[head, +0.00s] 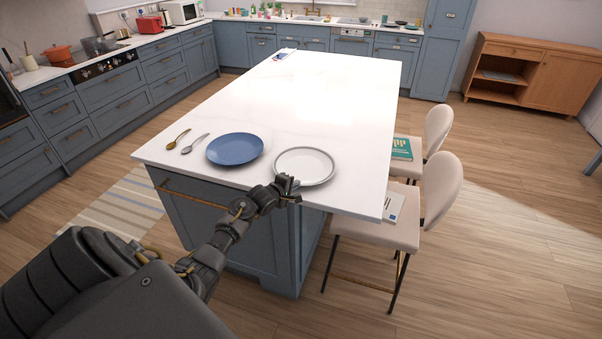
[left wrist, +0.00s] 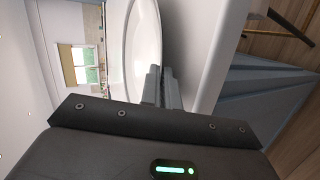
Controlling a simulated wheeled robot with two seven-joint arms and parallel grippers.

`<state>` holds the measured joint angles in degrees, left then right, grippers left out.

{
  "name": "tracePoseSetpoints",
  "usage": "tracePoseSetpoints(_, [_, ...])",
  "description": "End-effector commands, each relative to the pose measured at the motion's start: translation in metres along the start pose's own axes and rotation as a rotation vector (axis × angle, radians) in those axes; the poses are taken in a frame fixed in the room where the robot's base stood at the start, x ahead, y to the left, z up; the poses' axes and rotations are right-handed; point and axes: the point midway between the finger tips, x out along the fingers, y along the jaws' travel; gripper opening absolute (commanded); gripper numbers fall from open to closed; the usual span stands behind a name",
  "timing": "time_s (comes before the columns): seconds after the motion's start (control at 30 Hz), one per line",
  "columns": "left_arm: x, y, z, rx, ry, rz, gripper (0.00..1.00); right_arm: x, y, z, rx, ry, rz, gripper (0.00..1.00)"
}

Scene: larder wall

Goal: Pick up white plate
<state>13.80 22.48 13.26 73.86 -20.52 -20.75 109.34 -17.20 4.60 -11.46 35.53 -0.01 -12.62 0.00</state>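The white plate (head: 306,163) shows a grey-looking rim at the near right corner of the white island top (head: 330,105). My left gripper (head: 288,184) is at its near left rim. In the left wrist view, the plate (left wrist: 142,45) is seen at a steep slant, and the fingers of my left gripper (left wrist: 163,86) lie close together on either side of its rim, shut on it. Whether the plate is clear of the top cannot be told. My right gripper is not in view.
A blue plate (head: 235,149) lies just left of the white plate, with a gold spoon (head: 179,139) and a silver spoon (head: 195,144) beyond it. Two pale chairs (head: 438,195) stand along the right side. The middle of the island top is clear.

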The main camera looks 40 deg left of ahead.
Motion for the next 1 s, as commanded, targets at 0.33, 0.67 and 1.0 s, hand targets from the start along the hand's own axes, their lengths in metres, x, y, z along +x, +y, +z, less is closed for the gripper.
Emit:
tracePoseSetpoints(0.33, [-0.006,0.017,0.000,0.000,-0.001,0.004,0.00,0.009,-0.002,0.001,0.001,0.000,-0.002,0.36])
tracePoseSetpoints(0.67, [-0.077,0.068,-0.024,0.004,0.003,0.006,0.00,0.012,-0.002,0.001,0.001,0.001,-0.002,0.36])
tracePoseSetpoints(1.0, [-0.146,0.071,-0.054,0.003,0.002,0.002,0.00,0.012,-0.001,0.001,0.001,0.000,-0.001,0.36])
